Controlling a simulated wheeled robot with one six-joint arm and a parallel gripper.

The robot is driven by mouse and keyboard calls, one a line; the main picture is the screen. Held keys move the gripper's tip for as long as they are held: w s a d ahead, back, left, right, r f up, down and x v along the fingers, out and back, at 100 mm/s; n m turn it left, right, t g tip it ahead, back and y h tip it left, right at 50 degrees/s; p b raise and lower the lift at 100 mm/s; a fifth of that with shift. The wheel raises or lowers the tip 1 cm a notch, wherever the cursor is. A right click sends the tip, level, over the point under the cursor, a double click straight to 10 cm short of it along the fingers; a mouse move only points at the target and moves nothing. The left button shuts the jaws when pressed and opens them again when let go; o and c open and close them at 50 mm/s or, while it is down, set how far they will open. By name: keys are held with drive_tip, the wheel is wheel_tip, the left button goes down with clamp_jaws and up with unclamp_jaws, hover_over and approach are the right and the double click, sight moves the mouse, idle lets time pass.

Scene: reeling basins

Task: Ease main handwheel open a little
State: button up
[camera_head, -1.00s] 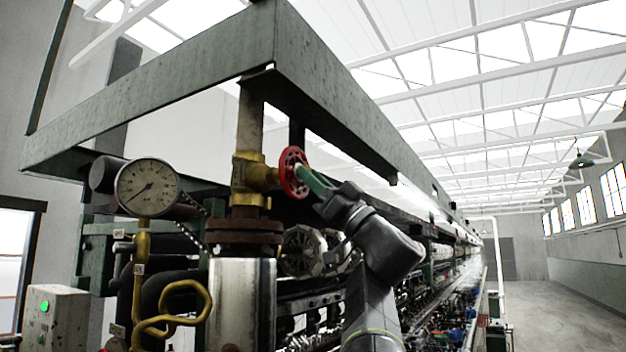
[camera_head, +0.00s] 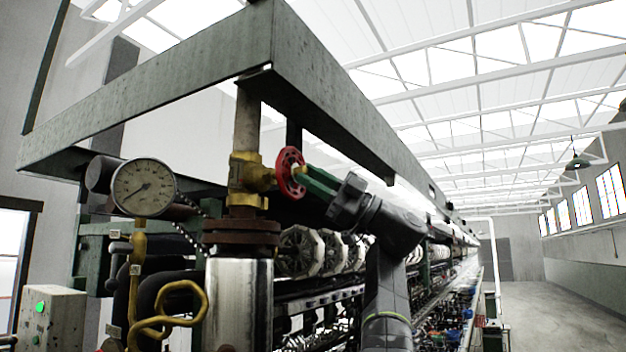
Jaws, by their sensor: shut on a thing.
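The main handwheel (camera_head: 284,178) is a red spoked wheel, seen nearly edge-on. It sits on the right side of a brass valve (camera_head: 246,174) on a vertical pipe. My gripper (camera_head: 306,178) reaches in from the right with green fingers and is shut at the hub side of the wheel. The fingertips meet the wheel's middle; the exact contact is too small to see. A round pressure gauge (camera_head: 144,187) with a white dial stands left of the valve, its needle pointing to the lower left.
A heavy green-grey beam frame (camera_head: 330,95) hangs above the valve and close over my arm. A bright metal cylinder (camera_head: 238,305) stands below the flange. A control box (camera_head: 52,318) with a lit green button is at lower left. Open floor (camera_head: 570,280) lies right.

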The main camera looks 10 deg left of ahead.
drive_tip(key=shift+n, duration=0.3)
idle(0.4)
drive_tip(key=o, duration=1)
drive_tip(key=b+v, duration=0.1)
drive_tip(key=v, duration=1.2)
drive_tip(key=shift+w+d+f+b, duration=0.1)
drive_tip(key=shift+w+d+b, duration=0.1)
drive_tip(key=shift+d+b, duration=0.15)
